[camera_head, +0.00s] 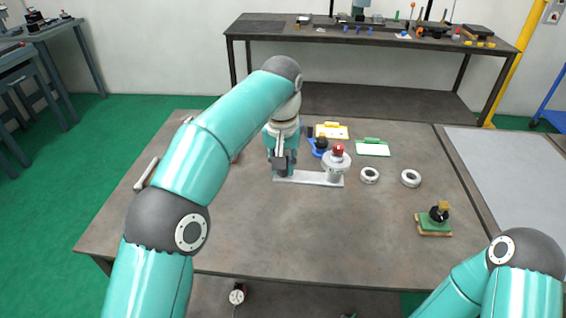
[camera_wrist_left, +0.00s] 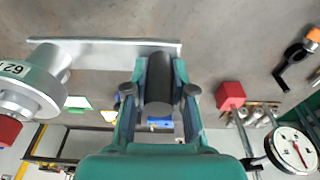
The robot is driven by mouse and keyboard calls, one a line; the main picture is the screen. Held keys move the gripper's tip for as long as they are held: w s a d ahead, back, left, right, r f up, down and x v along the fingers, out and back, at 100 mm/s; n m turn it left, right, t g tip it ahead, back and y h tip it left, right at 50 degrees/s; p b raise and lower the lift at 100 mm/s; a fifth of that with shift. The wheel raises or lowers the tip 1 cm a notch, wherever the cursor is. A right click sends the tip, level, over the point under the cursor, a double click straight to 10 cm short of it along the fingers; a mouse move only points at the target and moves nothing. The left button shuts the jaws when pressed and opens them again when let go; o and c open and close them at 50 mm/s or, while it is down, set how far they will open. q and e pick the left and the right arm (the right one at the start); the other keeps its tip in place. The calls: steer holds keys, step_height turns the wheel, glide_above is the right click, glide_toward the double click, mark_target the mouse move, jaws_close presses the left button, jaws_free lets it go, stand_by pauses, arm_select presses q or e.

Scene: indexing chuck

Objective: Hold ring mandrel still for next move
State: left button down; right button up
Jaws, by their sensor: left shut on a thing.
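The ring mandrel is a stepped silver body (camera_head: 335,166) with a red cap, standing on the right end of a flat silver bar (camera_head: 310,179) on the table. In the left wrist view the silver body (camera_wrist_left: 30,92) with dark numbers is at the left edge. A dark cylindrical grip (camera_wrist_left: 160,82) stands at the bar's other end. My left gripper (camera_head: 283,168) is shut on this dark grip, with a finger on each side in the left wrist view (camera_wrist_left: 158,98). The fingers hide part of the grip. My right gripper is not shown, only part of its arm.
Two pale rings (camera_head: 369,175) (camera_head: 411,178) lie right of the mandrel. A yellow card (camera_head: 331,131) and a green-edged card (camera_head: 372,147) lie behind. The table's front middle is clear.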

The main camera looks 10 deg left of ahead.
arm_select(q)
steer(key=b, duration=0.7)
glide_toward(283, 204)
steer(key=shift+w+f, duration=0.2)
steer(key=shift+f, duration=0.7)
steer(key=shift+w+f, duration=0.15)
steer(key=shift+f, duration=0.7)
steer(key=shift+w+f, duration=0.2)
steer(key=shift+f, duration=1.05)
stand_by(1.0)
